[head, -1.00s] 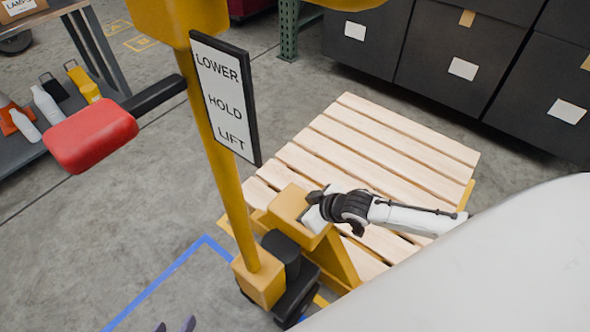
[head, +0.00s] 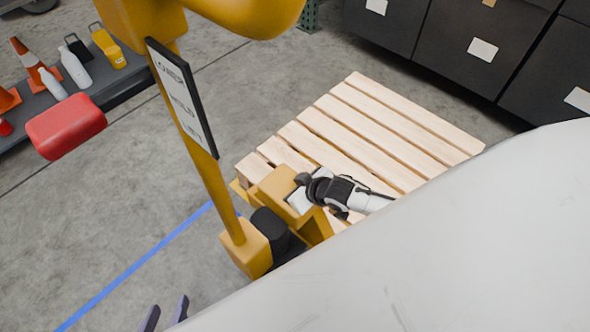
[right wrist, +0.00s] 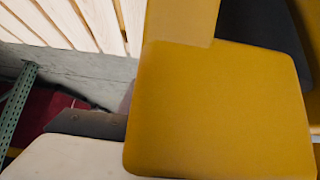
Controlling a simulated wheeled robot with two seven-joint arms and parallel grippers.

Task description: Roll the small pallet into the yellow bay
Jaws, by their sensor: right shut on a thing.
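The pale wooden pallet (head: 375,120) sits on the forks of a yellow pallet jack (head: 205,165) in the head view; its slats also show at the top left of the right wrist view (right wrist: 70,22). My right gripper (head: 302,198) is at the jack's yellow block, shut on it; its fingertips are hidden. That yellow body (right wrist: 215,110) fills much of the right wrist view. My left gripper (head: 165,313) shows only as two separate fingertips at the bottom edge of the head view, open and empty. The yellow bay is not visible now.
A blue floor line (head: 130,268) runs left of the jack. Dark bins (head: 460,50) stand behind the pallet. A low shelf (head: 115,90) with bottles and cones is at the left. A red pad (head: 65,126) juts left of the mast. Grey floor between is clear.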

